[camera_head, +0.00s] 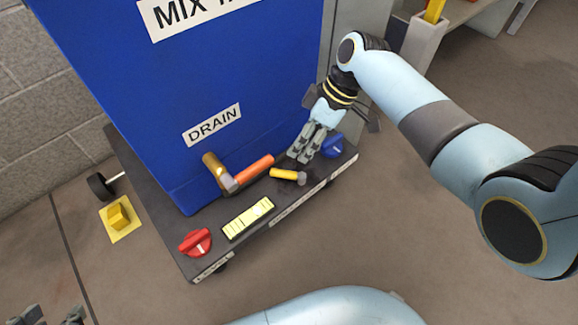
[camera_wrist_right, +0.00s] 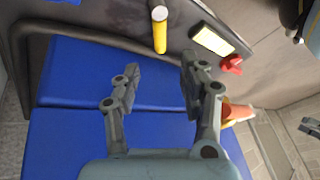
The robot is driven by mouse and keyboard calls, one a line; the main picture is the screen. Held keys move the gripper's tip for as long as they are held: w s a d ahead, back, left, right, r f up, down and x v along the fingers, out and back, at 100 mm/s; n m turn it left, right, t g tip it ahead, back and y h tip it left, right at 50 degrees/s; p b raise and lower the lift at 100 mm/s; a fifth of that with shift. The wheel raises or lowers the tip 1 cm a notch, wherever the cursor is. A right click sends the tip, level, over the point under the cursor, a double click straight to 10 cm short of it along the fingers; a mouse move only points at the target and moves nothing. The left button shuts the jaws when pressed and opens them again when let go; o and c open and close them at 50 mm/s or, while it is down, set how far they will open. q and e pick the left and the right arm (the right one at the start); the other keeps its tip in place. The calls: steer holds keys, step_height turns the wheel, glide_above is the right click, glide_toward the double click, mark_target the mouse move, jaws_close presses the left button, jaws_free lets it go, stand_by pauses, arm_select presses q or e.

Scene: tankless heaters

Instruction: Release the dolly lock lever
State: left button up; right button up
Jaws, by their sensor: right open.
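The dolly lock lever appears to be the short yellow bar with a grey end (camera_head: 284,174), lying over the dark dolly deck (camera_head: 182,236) near its front edge. It also shows as a yellow bar at the top of the right wrist view (camera_wrist_right: 160,34). My right gripper (camera_head: 297,158) is open and empty, pointing down just behind the lever, between the orange handle and the blue knob. In the right wrist view the lever lies beyond the open fingers (camera_wrist_right: 160,70), not between them. My left gripper (camera_head: 52,314) is partly cut off at the bottom left, its fingertips apart.
A blue heater cabinet (camera_head: 200,75) stands on the deck. A drain valve with an orange handle (camera_head: 254,167), a yellow label strip (camera_head: 248,217), a red knob (camera_head: 195,242) and a blue knob (camera_head: 332,147) crowd the deck. A yellow block (camera_head: 119,216) is on the floor at left.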

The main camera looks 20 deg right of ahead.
steer(key=b, duration=0.3)
glide_above(284, 171)
steer(key=d, duration=0.3)
steer(key=f, duration=0.4)
steer(key=shift+s+a+f, duration=0.2)
steer(key=shift+a+f, duration=0.05)
steer(key=shift+f, duration=0.05)
steer(key=shift+b+x, duration=0.6)
steer(key=shift+x, duration=0.5)
steer(key=b+x, duration=0.1)
steer(key=x, duration=0.1)
steer(key=shift+w+a+f+b, duration=0.1)
steer(key=shift+a+f+b, duration=0.1)
steer(key=shift+b, duration=0.15)
arm_select(q)
steer(key=w+d+r+m+t+h, duration=0.1)
steer(key=w+r+t, duration=0.3)
steer(key=r+t, duration=0.2)
steer(key=w+d+r+m+t+h, duration=0.1)
steer(key=w+r+t, duration=0.4)
steer(key=r, duration=0.6)
steer(key=shift+w+d+r+t+h, duration=0.15)
steer(key=shift+d+r+t+h, duration=0.2)
steer(key=shift+t, duration=0.85)
steer(key=shift+f, duration=0.1)
arm_select(e)
jaws_close()
